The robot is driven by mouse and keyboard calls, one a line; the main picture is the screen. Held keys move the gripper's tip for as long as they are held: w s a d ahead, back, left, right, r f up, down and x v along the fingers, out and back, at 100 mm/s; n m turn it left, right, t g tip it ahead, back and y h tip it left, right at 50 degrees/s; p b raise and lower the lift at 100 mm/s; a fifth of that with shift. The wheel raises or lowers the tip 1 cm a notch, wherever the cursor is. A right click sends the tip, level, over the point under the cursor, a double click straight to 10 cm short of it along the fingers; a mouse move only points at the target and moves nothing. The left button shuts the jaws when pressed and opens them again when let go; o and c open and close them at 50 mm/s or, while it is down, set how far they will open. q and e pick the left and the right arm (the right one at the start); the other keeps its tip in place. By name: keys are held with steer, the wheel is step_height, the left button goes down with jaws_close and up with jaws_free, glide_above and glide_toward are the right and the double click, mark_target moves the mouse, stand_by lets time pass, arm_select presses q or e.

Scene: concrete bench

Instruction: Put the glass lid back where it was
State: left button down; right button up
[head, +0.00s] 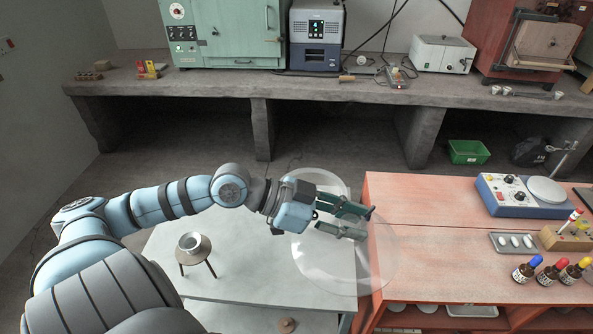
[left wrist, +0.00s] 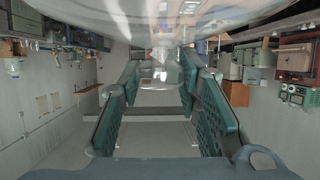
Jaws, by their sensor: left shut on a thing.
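The glass lid (head: 335,265) is clear and round, and it shows faintly around and below my left gripper (head: 366,222) in the head view. It overlaps the right part of the grey table and the left edge of the orange bench. My left gripper is shut on the lid's knob. In the left wrist view the clear knob (left wrist: 162,72) sits between the two green fingers, and the lid's glass (left wrist: 150,22) spans the top. Another clear round glass rim (head: 318,171) shows behind the gripper; I cannot tell what it belongs to. My right gripper is not seen.
The grey table (head: 230,265) bears a small metal bowl on a tripod stand (head: 196,252) at left. The orange bench (head: 430,225) has a blue stirrer (head: 525,195), a small tray (head: 513,243) and several dropper bottles (head: 525,270) at right; its left part is clear.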

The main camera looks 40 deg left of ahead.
arm_select(q)
steer(key=w+a+r+n+t+y+p, duration=0.1)
steer(key=w+a+r+n+t+y, duration=0.2)
steer(key=w+a, duration=0.35)
steer(key=w+a+r+n+y, duration=0.3)
steer(key=w+a+n+y, duration=0.25)
steer(key=a, duration=0.25)
steer(key=w+a+r+n+t+y+p, duration=0.1)
steer(key=w+a+r+n+t+y, duration=0.15)
steer(key=w+a+n+y, duration=0.35)
step_height(320, 180, down, 19)
steer(key=s+a+m+b, duration=0.1)
steer(key=b, duration=0.1)
steer(key=shift+s+a+g, duration=0.25)
steer(key=shift+a+g, duration=0.1)
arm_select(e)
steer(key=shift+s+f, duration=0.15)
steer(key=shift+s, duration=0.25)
arm_select(q)
steer(key=shift+r+m+h, duration=0.1)
steer(key=shift+m+h, duration=0.15)
steer(key=shift+b, duration=0.3)
steer(key=shift+f, duration=0.55)
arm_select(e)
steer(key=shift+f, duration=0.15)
